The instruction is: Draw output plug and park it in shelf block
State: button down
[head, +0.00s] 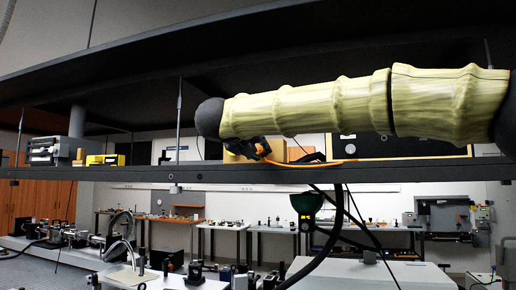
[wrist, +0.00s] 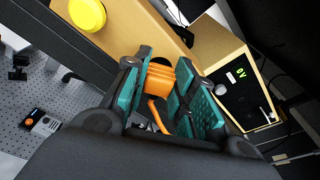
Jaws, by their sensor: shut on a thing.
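My gripper (wrist: 166,92) is shut on an orange plug (wrist: 159,78) in the wrist view, with teal pads on both sides of it. An orange cable (wrist: 158,116) bends down from the plug between the fingers. A beige box with a black front panel and a green display (wrist: 241,74) stands just right of the fingers. A tan block (wrist: 135,33) with a round yellow cap (wrist: 87,14) lies beyond the fingertips. Whether the plug touches either one is hidden. In the head view my gripper (head: 254,149) is low over the shelf, with the orange cable (head: 310,162) trailing right.
The dark shelf (head: 130,173) runs across the head view under an upper board (head: 130,75). A grey instrument (head: 47,150) and a yellow box (head: 103,160) stand at its left. Dark cables hang below it. The shelf between yellow box and gripper looks mostly clear.

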jog(key=shift+w, duration=0.15)
jog(key=shift+w+d, duration=0.1)
jog(key=shift+w, duration=0.05)
jog(key=c, duration=1.1)
grip_release()
jog(key=shift+w, duration=0.1)
jog(key=b+v, duration=0.2)
jog(key=v, duration=1.4)
jog(key=shift+s+f, duration=0.15)
jog(key=shift+s, duration=0.1)
jog(key=shift+d, duration=0.1)
